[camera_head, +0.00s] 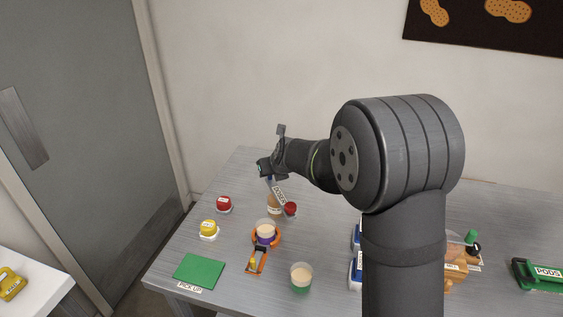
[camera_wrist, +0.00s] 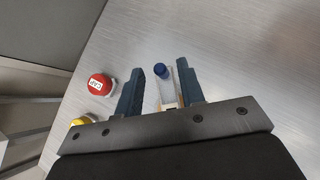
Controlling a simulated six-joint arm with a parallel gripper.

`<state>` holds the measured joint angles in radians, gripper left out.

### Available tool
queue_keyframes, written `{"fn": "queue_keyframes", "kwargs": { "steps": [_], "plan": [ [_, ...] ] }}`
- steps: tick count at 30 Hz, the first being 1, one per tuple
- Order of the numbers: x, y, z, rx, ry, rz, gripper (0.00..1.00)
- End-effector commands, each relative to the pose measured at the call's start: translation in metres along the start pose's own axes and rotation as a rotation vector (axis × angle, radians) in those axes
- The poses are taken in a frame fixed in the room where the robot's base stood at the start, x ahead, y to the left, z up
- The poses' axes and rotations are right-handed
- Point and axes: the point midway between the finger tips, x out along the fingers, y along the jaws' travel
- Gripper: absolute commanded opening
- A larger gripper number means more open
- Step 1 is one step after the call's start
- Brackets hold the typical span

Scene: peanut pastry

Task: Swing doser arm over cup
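The doser arm is a narrow labelled bar (camera_head: 280,194) in the head view, with a red end piece (camera_head: 290,209) at its near end. A tan container (camera_head: 273,205) stands beside it. In the wrist view, a pale bar (camera_wrist: 168,92) with a blue knob (camera_wrist: 161,70) lies between the fingers of my gripper (camera_wrist: 160,66). The fingers are apart, with gaps to the knob; I cannot tell whether either touches the bar. In the head view my gripper (camera_head: 266,168) is just above the bar's far end. The cup (camera_head: 265,230) stands in an orange holder, nearer than the doser.
A red button (camera_head: 224,203) and a yellow button (camera_head: 208,228) stand at left. A green pick-up mat (camera_head: 200,270) lies at the near-left edge. Another cup (camera_head: 301,277) stands in front. A green pods holder (camera_head: 540,275) is far right. My arm hides part of the table's middle.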

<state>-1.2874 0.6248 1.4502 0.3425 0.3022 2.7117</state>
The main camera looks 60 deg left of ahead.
Motion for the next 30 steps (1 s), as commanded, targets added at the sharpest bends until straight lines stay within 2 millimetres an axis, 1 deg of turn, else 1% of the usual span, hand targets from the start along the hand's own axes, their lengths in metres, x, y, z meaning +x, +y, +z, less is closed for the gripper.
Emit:
{"fn": "queue_keyframes", "kwargs": {
  "steps": [1, 3, 18, 24, 30],
  "plan": [
    [-0.011, 0.0, 0.001, 0.0, -0.003, -0.001, 0.36],
    [-0.024, 0.0, 0.002, 0.0, -0.003, -0.001, 0.36],
    [-0.114, 0.0, 0.001, 0.0, -0.003, 0.0, 0.36],
    [-0.137, 0.0, 0.0, 0.0, -0.001, -0.001, 0.36],
    [-0.146, 0.0, 0.0, 0.0, 0.001, 0.0, 0.36]
  ]
}}
